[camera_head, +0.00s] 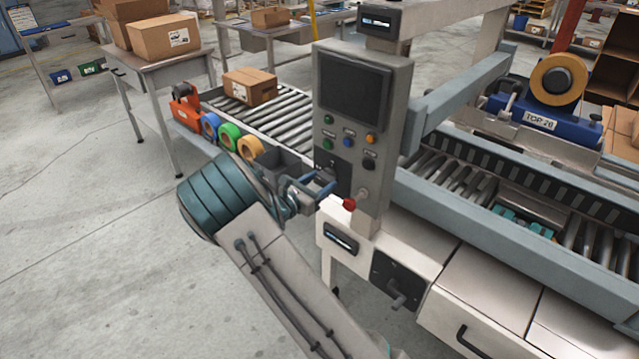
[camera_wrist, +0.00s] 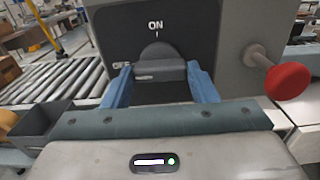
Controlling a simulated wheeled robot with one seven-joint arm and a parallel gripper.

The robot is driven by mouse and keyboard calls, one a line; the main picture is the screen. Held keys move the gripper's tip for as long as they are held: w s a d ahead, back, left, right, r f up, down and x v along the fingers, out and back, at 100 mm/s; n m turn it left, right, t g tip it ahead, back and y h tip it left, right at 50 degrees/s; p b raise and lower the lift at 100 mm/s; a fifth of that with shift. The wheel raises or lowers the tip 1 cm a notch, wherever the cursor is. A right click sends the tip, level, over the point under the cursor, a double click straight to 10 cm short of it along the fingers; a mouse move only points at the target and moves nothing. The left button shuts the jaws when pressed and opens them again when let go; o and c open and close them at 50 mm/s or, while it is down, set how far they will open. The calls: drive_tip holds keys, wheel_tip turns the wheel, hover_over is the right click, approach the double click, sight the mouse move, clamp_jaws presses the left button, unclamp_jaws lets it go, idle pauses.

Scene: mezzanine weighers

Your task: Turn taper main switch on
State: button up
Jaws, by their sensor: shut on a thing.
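The taper's grey control panel (camera_head: 390,110) stands upright in the middle of the head view. The main switch (camera_wrist: 157,69) is a dark grey rotary knob on a black plate in the wrist view. "ON" is printed above it with a tick, and a partly hidden "OFF" label is at its left. The knob's bar lies crosswise, level in the picture. My gripper (camera_head: 322,184) is at the panel's lower left. In the wrist view its blue fingers (camera_wrist: 160,84) are shut on the knob's two ends. The head view mostly hides the switch behind my gripper.
A red mushroom button (camera_wrist: 287,80) sticks out just right of the switch; it also shows in the head view (camera_head: 349,204). A roller conveyor (camera_head: 280,118) with a carton (camera_head: 249,87) lies behind.

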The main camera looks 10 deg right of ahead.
drive_tip(key=shift+f, duration=0.15)
drive_tip(key=m+b, duration=1.7)
drive_tip(key=b, duration=0.9)
drive_tip(key=shift+m, duration=0.3)
drive_tip(key=shift+b, duration=0.4)
drive_tip(key=o, duration=1)
drive_tip(key=shift+a, duration=0.15)
